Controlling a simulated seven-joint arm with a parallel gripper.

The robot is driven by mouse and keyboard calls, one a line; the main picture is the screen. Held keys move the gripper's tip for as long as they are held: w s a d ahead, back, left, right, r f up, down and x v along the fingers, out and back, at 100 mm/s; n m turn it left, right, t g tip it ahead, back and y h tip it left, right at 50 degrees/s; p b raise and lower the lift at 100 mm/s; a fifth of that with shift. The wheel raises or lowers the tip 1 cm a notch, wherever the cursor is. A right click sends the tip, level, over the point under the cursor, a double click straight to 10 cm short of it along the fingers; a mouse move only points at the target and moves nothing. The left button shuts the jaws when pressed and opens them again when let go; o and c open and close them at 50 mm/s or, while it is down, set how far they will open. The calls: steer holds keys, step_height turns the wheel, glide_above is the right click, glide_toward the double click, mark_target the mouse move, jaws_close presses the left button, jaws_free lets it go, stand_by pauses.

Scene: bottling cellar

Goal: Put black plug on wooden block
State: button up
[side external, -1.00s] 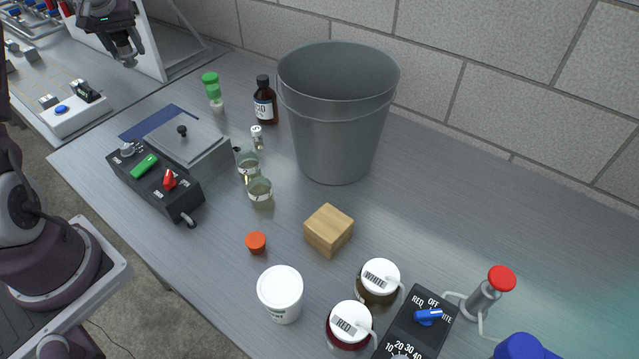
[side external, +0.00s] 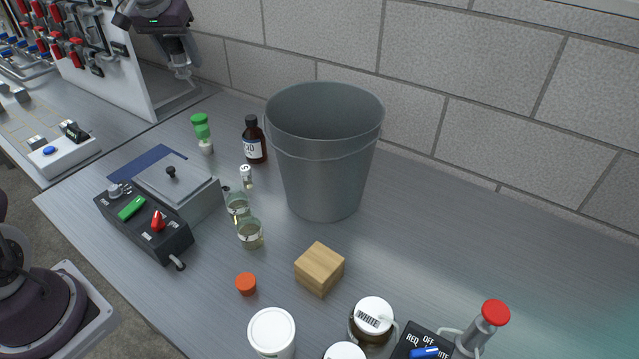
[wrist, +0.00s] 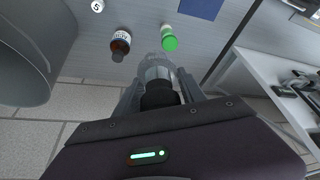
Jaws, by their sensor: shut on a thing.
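The wooden block (side external: 320,268) sits on the grey bench in the side external view, in front of the grey bucket, with its top bare. My gripper (side external: 184,72) is high at the back left, beyond the bottles and well away from the block. In the wrist view my gripper (wrist: 158,72) is shut on a dark thing (wrist: 158,95), taken as the black plug; it is mostly hidden between the fingers, so its shape is unclear. The block is not in the wrist view.
A brown bottle (side external: 254,140), a green-capped vial (side external: 202,133), glass flasks (side external: 249,234) and a black control box (side external: 150,222) stand left. An orange cap (side external: 246,284) and jars are near the block.

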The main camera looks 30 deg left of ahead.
steer(key=d+m+h, duration=0.1)
steer(key=d+m, duration=0.1)
steer(key=d, duration=0.6)
steer(key=d+m, duration=0.2)
steer(key=d, duration=0.6)
steer(key=d+m+h, duration=0.1)
steer(key=d+m, duration=0.1)
steer(key=d, duration=0.6)
steer(key=shift+w+r+m+h, duration=0.1)
steer(key=shift+w+m+h, duration=0.1)
steer(key=shift+m+h, duration=0.1)
steer(key=s+d+m, duration=0.1)
steer(key=d, duration=0.3)
steer(key=s+d+m+h, duration=0.1)
steer(key=s+d, duration=0.1)
steer(key=d, duration=0.2)
steer(key=s+d+m, duration=0.2)
steer(key=d, duration=0.2)
steer(key=shift+d+h, duration=0.3)
steer(key=m+h, duration=0.1)
steer(key=m, duration=0.2)
glide_above(336, 258)
steer(key=s+a, duration=0.1)
steer(key=a, duration=0.1)
steer(key=shift+g, duration=0.5)
steer(key=f, duration=2.1)
steer(key=shift+s+d+f, duration=0.1)
steer(key=shift+s+d, duration=0.1)
steer(key=shift+d, duration=0.1)
